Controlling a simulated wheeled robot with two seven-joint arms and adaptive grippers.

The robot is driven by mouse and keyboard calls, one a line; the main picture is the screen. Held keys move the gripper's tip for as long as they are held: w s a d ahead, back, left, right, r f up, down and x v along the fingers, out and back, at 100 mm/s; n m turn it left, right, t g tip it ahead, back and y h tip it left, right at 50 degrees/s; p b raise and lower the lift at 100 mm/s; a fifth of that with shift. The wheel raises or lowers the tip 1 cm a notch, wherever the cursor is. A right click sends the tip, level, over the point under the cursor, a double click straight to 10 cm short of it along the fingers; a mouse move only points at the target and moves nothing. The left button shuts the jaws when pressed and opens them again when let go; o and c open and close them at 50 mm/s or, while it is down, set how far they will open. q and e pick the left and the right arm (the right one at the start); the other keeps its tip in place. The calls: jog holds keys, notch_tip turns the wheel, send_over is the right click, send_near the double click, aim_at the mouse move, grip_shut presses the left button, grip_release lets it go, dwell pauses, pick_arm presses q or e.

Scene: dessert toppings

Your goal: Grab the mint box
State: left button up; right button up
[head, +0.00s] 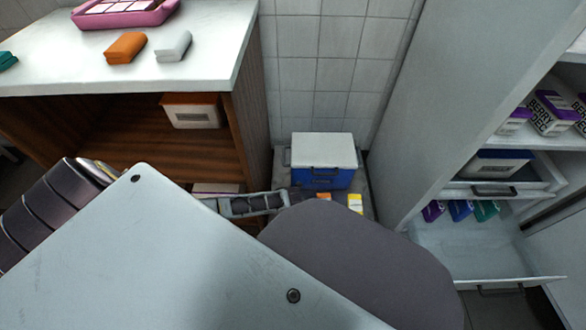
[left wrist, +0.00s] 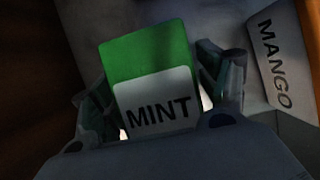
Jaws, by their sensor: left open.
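The mint box (left wrist: 150,55) is green with a white label reading MINT. In the left wrist view it lies between the two fingers of my left gripper (left wrist: 147,75). The fingers are open, one on each side of the box; the right one is close to the box's edge and I cannot tell if it touches. The box's lower end is hidden behind the gripper body. I cannot make out the mint box in the head view, where my arm covers much of the lower middle. My right gripper is not in view.
A pale MANGO box (left wrist: 275,65) stands right of the gripper. In the head view, a blue cooler with a white lid (head: 322,150) stands by the tiled wall, with a yellow box (head: 355,203) before it. A wooden shelf unit (head: 245,110) and an open cabinet drawer (head: 470,255) flank the gap.

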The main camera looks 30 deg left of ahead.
pick_arm(q)
jog(key=c, duration=1.2)
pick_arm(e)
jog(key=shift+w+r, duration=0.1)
pick_arm(q)
jog(key=shift+o, duration=0.2)
jog(key=shift+r, duration=0.2)
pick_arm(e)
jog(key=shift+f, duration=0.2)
pick_arm(q)
jog(key=shift+r, duration=0.65)
notch_tip(320, 180, up, 6)
jog(key=p, duration=0.4)
jog(key=shift+r, duration=0.1)
jog(key=shift+r+p, duration=0.5)
jog(key=shift+r, duration=0.15)
jog(key=shift+r+p, duration=0.3)
jog(key=shift+r, duration=0.35)
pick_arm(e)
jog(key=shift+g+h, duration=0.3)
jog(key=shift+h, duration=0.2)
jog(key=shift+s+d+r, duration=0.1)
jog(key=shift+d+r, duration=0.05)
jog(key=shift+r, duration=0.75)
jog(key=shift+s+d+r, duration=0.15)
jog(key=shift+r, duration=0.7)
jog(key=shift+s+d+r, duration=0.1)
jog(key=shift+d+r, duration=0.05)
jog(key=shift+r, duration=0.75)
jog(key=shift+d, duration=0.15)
